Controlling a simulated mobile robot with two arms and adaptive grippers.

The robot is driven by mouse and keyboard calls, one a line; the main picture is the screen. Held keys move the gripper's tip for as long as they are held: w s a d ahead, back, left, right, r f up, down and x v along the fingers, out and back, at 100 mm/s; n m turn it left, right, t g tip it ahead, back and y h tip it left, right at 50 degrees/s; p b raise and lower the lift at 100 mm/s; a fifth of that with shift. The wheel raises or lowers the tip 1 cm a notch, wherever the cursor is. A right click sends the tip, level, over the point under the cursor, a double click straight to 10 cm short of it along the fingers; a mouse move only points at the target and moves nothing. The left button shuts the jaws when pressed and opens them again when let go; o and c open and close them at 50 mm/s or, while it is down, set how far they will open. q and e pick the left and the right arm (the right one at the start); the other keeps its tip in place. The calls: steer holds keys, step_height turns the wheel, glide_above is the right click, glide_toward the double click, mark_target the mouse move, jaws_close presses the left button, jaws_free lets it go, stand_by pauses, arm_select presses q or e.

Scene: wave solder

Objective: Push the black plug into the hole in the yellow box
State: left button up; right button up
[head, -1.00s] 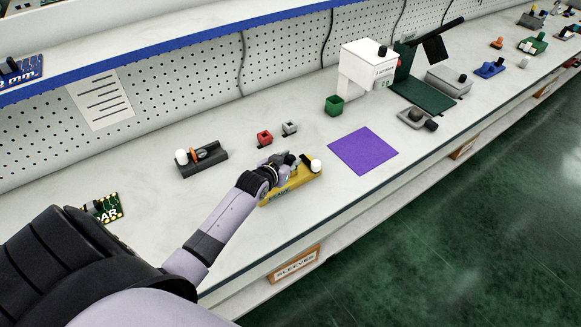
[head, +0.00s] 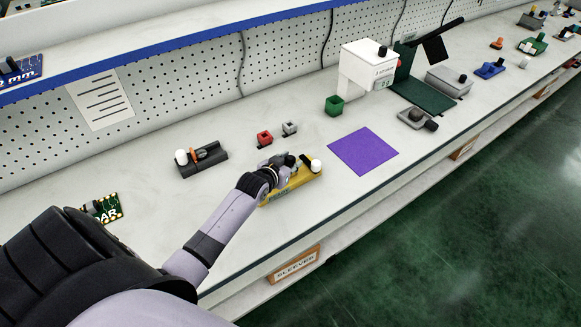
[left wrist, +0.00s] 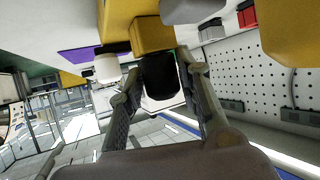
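The yellow box (head: 300,180) sits on the white bench, with a white round knob (head: 316,165) at its right end. My left gripper (head: 289,162) is over the box and hides part of it. In the left wrist view a raised yellow block (left wrist: 152,36) of the box shows, with the black plug (left wrist: 160,78) against it. My left gripper's fingers (left wrist: 160,68) lie on both sides of the plug, closed around it. The hole is hidden, and I cannot tell how deep the plug sits. My right gripper is not in view.
A red block (head: 265,138) and a grey block (head: 290,128) stand behind the box. A dark fixture (head: 203,160) with a white knob is at the left. A purple mat (head: 363,151) lies to the right. The bench's front edge is close to the box.

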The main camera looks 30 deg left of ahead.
arm_select(q)
steer(key=o, duration=0.4)
steer(key=shift+f, duration=0.15)
steer(key=shift+c, duration=0.2)
steer(key=shift+s, duration=0.15)
